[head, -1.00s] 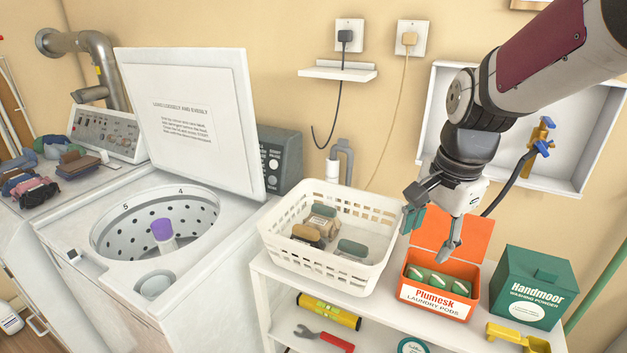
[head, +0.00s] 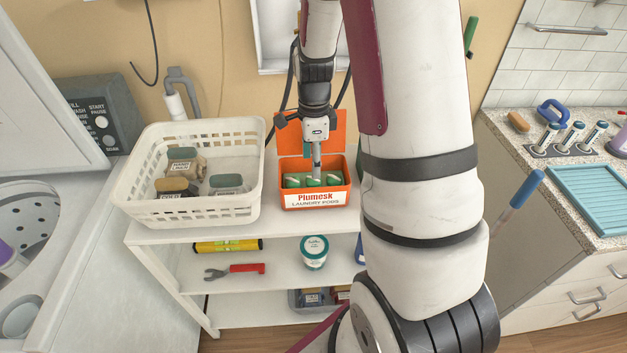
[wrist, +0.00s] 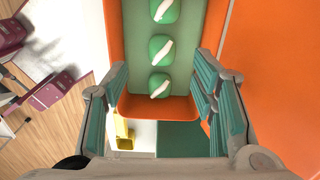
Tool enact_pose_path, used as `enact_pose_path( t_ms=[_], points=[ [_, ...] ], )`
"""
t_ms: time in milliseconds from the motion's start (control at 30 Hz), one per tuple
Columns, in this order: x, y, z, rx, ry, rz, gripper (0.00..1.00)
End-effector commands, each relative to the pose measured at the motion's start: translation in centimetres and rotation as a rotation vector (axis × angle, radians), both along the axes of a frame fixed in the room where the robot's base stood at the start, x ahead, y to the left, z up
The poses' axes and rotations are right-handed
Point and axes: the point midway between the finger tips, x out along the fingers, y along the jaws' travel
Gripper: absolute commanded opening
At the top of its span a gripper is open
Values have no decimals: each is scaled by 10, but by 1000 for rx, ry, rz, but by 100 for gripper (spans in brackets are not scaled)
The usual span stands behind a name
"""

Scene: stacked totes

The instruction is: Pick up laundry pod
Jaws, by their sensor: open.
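The orange Plumesk laundry pods box (head: 316,199) stands on the white shelf unit with its lid (head: 340,132) open. A row of green laundry pods with white stripes (head: 312,181) shows inside. My gripper (head: 316,165) points down over the box. In the wrist view its teal-padded fingers (wrist: 160,80) are apart, one on each side of the row. Three pods show there; the nearest pod (wrist: 160,85) lies between the fingers, with no grip on it visible. The head view does not clearly show how deep the fingertips are.
A white basket (head: 190,210) with soap bars stands left of the box. The open washer is at far left. My arm hides the shelf right of the box. A yellow thing (wrist: 125,132) and a dark green surface (wrist: 180,138) show beside the box in the wrist view.

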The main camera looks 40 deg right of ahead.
Motion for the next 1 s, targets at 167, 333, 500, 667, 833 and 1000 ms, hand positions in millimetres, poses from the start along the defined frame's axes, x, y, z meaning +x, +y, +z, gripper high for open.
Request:
enact_pose_path(
  t_ms=[167, 333, 500, 667, 833, 1000],
  points=[
    [-1, 0, -11, 1, 1, 0, 52],
    [0, -1, -28, 3, 3, -1, 52],
    [2, -2, -50, 2, 3, 0, 52],
    [3, -1, -61, 1, 0, 1, 52],
    [3, -1, -62, 1, -1, 1, 52],
    [3, -1, -62, 0, 0, 1, 30]
  ],
)
